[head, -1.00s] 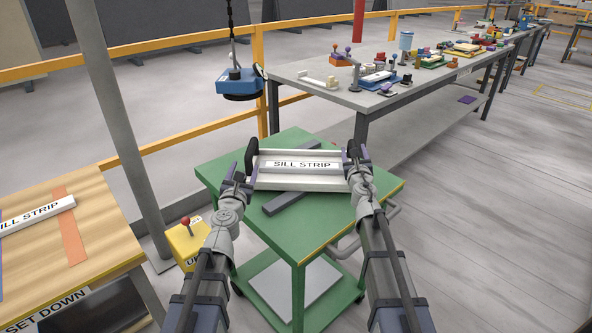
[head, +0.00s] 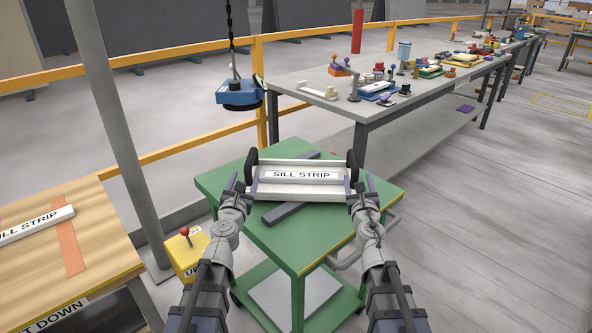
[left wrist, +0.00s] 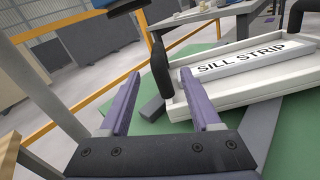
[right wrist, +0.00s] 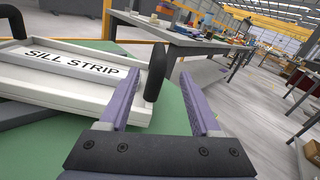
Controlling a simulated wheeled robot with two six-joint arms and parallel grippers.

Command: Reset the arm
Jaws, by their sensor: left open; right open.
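A white tray (head: 263,191) holds a white strip labelled SILL STRIP (head: 301,175). It lies on the green cart top (head: 222,183), over dark grey bars (head: 284,212). Black upright handles stand at its left end (head: 251,166) and right end (head: 352,166). My left gripper (head: 238,185) is open and empty on the near side of the left handle, which shows beyond its fingers in the left wrist view (left wrist: 161,68). My right gripper (head: 360,187) is open and empty near the right handle, which shows beyond its fingers in the right wrist view (right wrist: 155,72).
A wooden table (head: 100,235) at left carries another labelled strip (head: 38,225). A yellow box with a red-knobbed lever (head: 188,252) stands between it and the cart. A blue device (head: 239,94) hangs behind. A long grey bench (head: 330,111) with several small items stands at back right.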

